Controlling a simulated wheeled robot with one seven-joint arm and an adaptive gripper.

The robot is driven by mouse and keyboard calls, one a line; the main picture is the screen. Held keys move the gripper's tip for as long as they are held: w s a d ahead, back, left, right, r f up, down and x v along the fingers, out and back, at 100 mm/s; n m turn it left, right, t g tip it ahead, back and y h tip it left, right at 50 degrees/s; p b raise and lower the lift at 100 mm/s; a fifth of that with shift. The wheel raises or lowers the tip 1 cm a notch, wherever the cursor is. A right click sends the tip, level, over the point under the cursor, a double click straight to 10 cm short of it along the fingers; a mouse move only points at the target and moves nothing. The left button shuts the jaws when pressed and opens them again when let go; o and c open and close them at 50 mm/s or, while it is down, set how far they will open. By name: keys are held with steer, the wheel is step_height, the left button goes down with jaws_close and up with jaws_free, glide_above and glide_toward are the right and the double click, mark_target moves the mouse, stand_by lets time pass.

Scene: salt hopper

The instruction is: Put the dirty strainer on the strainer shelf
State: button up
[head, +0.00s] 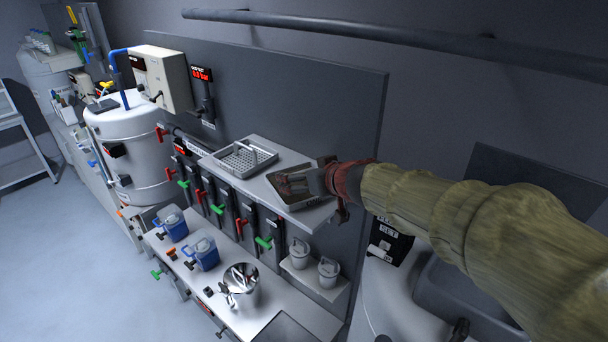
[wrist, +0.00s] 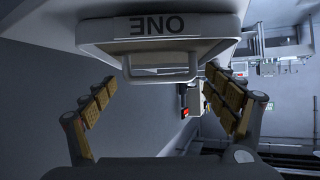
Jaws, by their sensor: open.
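The dirty strainer (head: 292,184), a shallow tray with a dark brown inside, is on the right part of the white wall shelf (head: 262,184). A second strainer (head: 245,158), pale with a clean perforated floor and a raised handle, sits on the shelf's left part. My gripper (head: 328,182) is at the right end of the dirty strainer and covers part of it. In the wrist view my gripper (wrist: 161,76) is open, its fingers apart on either side of a pale handle (wrist: 165,65) below a plate marked "ONE". I cannot tell whether the fingers touch it.
Red and green valves on pipes (head: 222,205) stand below the shelf. The bench below holds blue containers (head: 203,254) and a shiny metal vessel (head: 240,285). Two white cups (head: 328,272) sit on a small ledge. A sink (head: 470,300) is at right.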

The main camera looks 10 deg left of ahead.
steer(key=shift+r, duration=0.3)
steer(key=p+v, duration=0.4)
steer(key=v, duration=0.8)
steer(key=shift+p, duration=0.35)
steer(key=shift+f, duration=0.2)
